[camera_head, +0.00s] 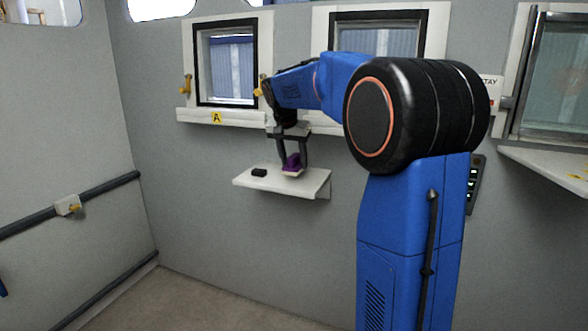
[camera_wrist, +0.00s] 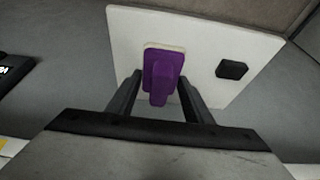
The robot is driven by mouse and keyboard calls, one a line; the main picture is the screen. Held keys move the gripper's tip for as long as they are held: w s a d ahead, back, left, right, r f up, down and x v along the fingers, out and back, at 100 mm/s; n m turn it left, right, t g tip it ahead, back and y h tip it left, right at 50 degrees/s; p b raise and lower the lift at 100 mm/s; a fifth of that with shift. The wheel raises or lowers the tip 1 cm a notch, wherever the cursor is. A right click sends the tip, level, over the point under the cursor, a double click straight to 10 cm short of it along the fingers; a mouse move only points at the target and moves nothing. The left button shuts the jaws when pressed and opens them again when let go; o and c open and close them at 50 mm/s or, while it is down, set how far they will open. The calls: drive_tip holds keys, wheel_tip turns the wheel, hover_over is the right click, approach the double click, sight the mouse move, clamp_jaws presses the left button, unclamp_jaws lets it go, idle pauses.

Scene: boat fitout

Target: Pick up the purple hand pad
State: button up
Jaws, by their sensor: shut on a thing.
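The purple hand pad (camera_head: 291,162) is at the small white wall shelf (camera_head: 315,183), with a pale layer under its purple body. In the wrist view the purple hand pad (camera_wrist: 165,72) stands between the two dark fingers of my gripper (camera_wrist: 160,88). My gripper (camera_head: 290,158) reaches down over the shelf from above and is shut on the pad. I cannot tell whether the pad touches the shelf or is just above it.
A small black block (camera_head: 259,173) lies on the shelf left of the pad. Above is a ledge with a yellow "A" label (camera_head: 217,118) below a black-framed window (camera_head: 226,62). A dark rail (camera_head: 100,188) runs along the left wall. A white counter (camera_head: 555,168) is at right.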

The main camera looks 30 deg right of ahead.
sight(295, 154)
wheel_tip(295, 154, up, 3)
drive_tip(key=shift+r, duration=0.2)
drive_tip(key=s+a, duration=1.2)
drive_tip(key=a, duration=0.4)
drive_tip(key=w+f+n, duration=0.4)
drive_tip(key=w+f, duration=1.2)
drive_tip(key=f, duration=0.4)
drive_tip(key=w+a+f+n+y, duration=0.1)
drive_tip(key=w+f, duration=0.2)
drive_tip(key=f, duration=0.8)
drive_tip(key=w+a+f+n+t+y, duration=0.1)
drive_tip(key=w+f, duration=0.3)
drive_tip(key=f, duration=0.7)
drive_tip(key=shift+w+a+n+t, duration=0.15)
drive_tip(key=shift+n+t, duration=0.15)
drive_tip(key=shift+n, duration=0.2)
